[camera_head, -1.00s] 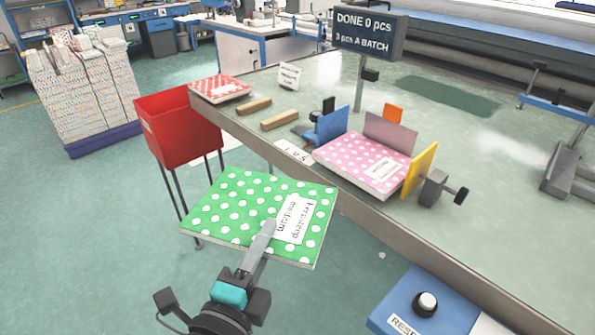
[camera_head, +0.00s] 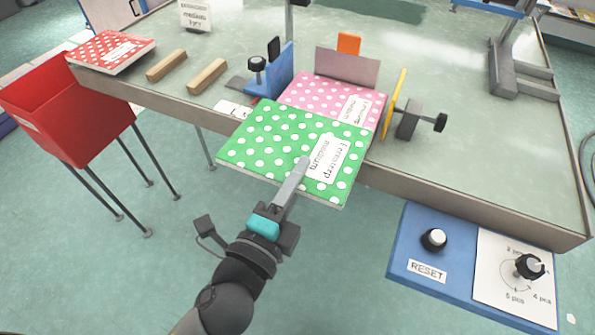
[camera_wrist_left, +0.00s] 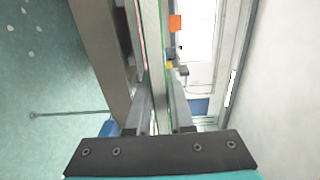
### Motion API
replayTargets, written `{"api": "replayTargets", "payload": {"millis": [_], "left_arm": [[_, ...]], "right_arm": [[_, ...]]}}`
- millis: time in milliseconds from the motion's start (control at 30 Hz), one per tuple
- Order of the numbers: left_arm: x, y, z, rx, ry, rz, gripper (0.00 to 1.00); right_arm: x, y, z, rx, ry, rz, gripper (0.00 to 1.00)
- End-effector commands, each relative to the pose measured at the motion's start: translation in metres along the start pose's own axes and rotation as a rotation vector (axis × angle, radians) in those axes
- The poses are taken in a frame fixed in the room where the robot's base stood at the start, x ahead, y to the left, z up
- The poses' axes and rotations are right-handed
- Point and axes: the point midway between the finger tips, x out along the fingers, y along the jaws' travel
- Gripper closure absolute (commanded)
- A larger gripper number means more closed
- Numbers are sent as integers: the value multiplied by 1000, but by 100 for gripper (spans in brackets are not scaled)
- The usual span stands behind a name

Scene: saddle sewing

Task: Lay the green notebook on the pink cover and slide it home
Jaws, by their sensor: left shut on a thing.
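The green notebook (camera_head: 270,142) with white dots and a white label is held level by my left gripper (camera_head: 298,172), which is shut on its near edge. It juts out over the table's front edge, and its far part overlaps the near part of the pink cover (camera_head: 325,95) in the head view. I cannot tell if the two touch. The pink dotted cover lies on the table between a blue guide (camera_head: 282,70), a mauve back plate (camera_head: 347,67) and a yellow side plate (camera_head: 396,100). In the left wrist view the notebook shows edge-on between the fingers (camera_wrist_left: 160,118). My right gripper is not seen.
A red dotted notebook (camera_head: 110,50) and two wooden bars (camera_head: 206,76) lie at the table's left. A red bin (camera_head: 65,115) stands beside the table. A blue panel with a RESET button (camera_head: 434,239) hangs at the front edge.

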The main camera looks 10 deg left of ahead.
Motion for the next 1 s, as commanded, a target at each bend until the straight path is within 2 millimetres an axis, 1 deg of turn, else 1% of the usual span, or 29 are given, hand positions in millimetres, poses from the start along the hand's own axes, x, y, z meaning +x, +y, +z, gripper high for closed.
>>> {"api": "replayTargets", "payload": {"millis": [167, 367, 667, 1000], "left_arm": [[0, -2, 0, 0, -2, -3, 100], [13, -2, 1, 1, -2, -6, 100], [49, 0, 1, 1, -2, -6, 100], [89, 5, 1, 1, -2, -6, 100]], "right_arm": [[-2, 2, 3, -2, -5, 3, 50], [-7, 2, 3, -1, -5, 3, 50], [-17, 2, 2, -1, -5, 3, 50], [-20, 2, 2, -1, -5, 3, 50]]}}
